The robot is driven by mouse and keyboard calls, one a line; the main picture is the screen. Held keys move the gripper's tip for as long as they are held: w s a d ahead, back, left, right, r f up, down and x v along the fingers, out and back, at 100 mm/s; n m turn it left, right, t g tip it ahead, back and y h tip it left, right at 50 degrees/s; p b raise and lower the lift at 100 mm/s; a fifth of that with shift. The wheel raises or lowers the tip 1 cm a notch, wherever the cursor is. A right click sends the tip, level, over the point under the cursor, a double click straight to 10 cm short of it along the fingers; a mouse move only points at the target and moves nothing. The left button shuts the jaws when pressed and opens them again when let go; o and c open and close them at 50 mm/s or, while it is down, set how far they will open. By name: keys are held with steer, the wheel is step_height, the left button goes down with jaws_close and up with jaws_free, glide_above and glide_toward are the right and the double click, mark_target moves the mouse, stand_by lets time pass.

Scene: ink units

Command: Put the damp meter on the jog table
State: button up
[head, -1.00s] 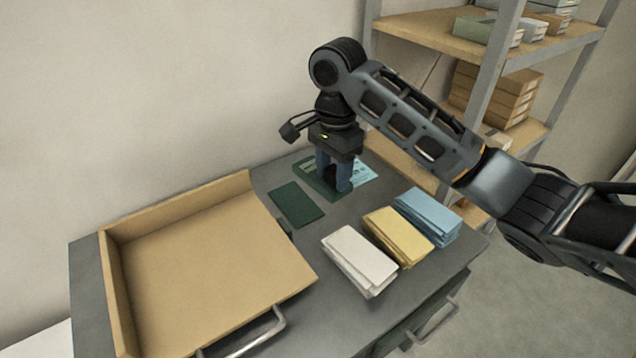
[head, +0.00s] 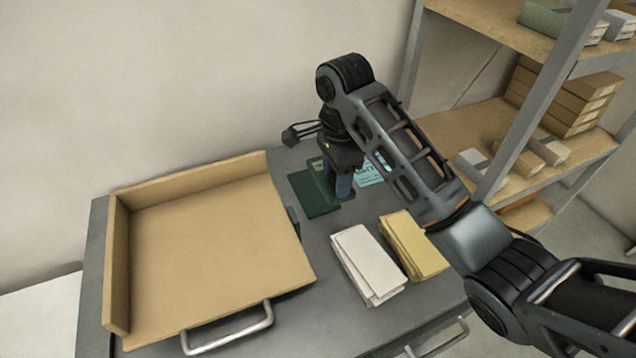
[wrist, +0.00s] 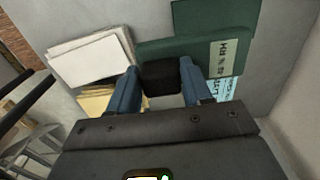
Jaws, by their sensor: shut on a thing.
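My gripper (head: 343,186) is shut on a small dark block, which I take to be the damp meter (wrist: 160,80). In the wrist view the block sits between the two blue fingers. In the head view the fingers mostly hide it. Behind it is a dark green plate (wrist: 190,48) with a pale printed label. I cannot tell whether the block touches the plate. The jog table, apparently the tan tray (head: 210,240) with raised back and left walls, is left of my gripper. Its surface is bare.
A dark green pad (head: 309,195) lies between tray and gripper. White (head: 367,262) and yellow (head: 412,246) paper stacks lie in front. A light blue card (head: 370,172) lies behind. The tray has a metal handle (head: 228,330) in front. Shelves (head: 480,140) stand at the right.

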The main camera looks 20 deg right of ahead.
mark_target(319, 169)
steer(key=shift+a+f, duration=0.15)
steer(key=shift+f, duration=0.15)
steer(key=w+f+b, duration=0.1)
steer(key=w, duration=0.1)
steer(key=w+f+b, duration=0.1)
steer(key=w+b, duration=0.1)
steer(key=w+f+b, duration=0.1)
steer(key=w+b, duration=0.1)
steer(key=shift+w+a+f, duration=0.2)
steer(key=shift+a+f, duration=0.2)
steer(key=shift+w+f, duration=0.3)
steer(key=shift+f, duration=1.95)
steer(key=o, duration=1.2)
steer(key=shift+f, duration=0.15)
step_height(319, 169, up, 11)
steer(key=p, duration=0.2)
steer(key=shift+p, duration=0.4)
steer(key=shift+r+p, duration=0.6)
steer(key=shift+r, duration=0.1)
